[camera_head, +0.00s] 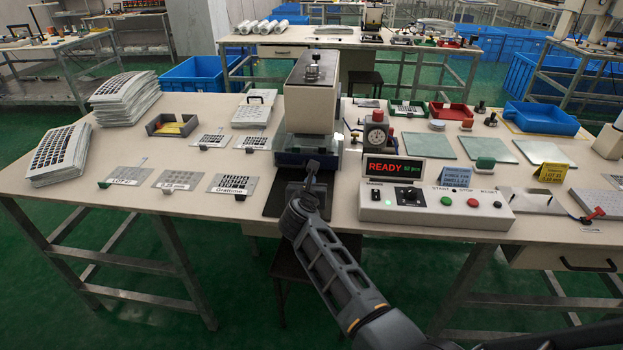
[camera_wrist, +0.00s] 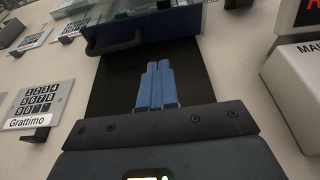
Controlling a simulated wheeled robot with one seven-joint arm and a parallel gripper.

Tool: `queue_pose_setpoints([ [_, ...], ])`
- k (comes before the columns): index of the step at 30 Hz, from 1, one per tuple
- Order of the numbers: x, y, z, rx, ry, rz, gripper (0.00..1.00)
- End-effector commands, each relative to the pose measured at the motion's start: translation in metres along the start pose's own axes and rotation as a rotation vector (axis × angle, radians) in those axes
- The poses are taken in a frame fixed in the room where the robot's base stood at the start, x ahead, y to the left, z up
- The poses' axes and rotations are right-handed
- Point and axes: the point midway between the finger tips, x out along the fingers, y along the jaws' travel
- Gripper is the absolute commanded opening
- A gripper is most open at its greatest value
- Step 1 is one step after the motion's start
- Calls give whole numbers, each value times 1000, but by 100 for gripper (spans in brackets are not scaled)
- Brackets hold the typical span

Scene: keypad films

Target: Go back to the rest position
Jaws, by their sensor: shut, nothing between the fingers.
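My gripper (camera_head: 311,172) is in front of the press (camera_head: 310,92), low over the dark mat (camera_head: 278,192) at the table's front edge. In the wrist view its two blue fingers (camera_wrist: 154,84) are together with nothing between them. The dark mat (camera_wrist: 107,85) lies beneath them. A blue-fronted drawer or tray (camera_wrist: 114,42) at the foot of the press is just beyond the fingertips; I cannot tell whether they touch it.
The control box (camera_head: 435,205) with a READY display (camera_head: 394,168) stands right of my gripper. The "Grattimo" keypad plate (camera_head: 232,184) lies to the left. Stacks of films (camera_head: 62,153) are at the far left. The air above the table front is clear.

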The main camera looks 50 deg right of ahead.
Motion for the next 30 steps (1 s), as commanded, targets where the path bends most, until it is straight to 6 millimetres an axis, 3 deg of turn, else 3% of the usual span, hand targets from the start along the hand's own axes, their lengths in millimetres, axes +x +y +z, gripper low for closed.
queue_pose_setpoints([
  [6,-37,0,0,0,0,2,0],
  [10,-51,-1,0,1,0,0,0],
  [23,-60,-3,-1,-13,-5,-2,0],
  [26,-68,-15,-5,-89,-40,-5,0],
  [30,-94,-48,-12,-335,-149,-12,0],
])
